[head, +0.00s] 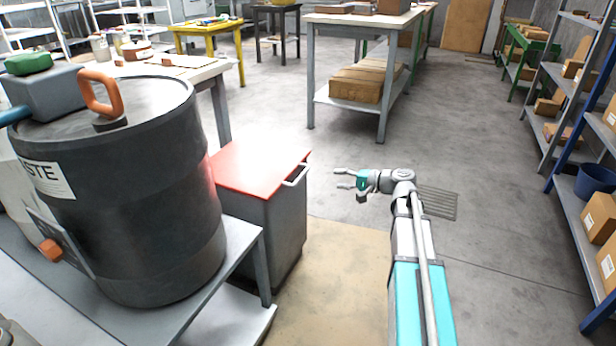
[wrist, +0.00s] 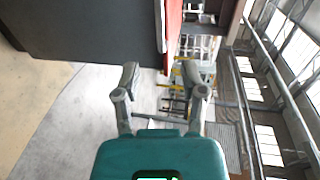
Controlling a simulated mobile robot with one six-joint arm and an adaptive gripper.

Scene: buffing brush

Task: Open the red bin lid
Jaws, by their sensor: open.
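The grey bin (head: 275,222) stands on the floor left of centre in the head view. Its flat red lid (head: 255,165) lies closed on top. In the wrist view, turned sideways, the dark bin side (wrist: 85,30) fills the upper left. The red lid edge (wrist: 173,35) shows beyond the spread fingers (wrist: 161,78), with nothing between them.
A large dark waste drum (head: 120,200) stands on a grey bench left of the bin. A grey workbench (head: 350,20) with boxes below is behind. Shelves with cartons (head: 600,215) line the right side. The floor right of the bin is open.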

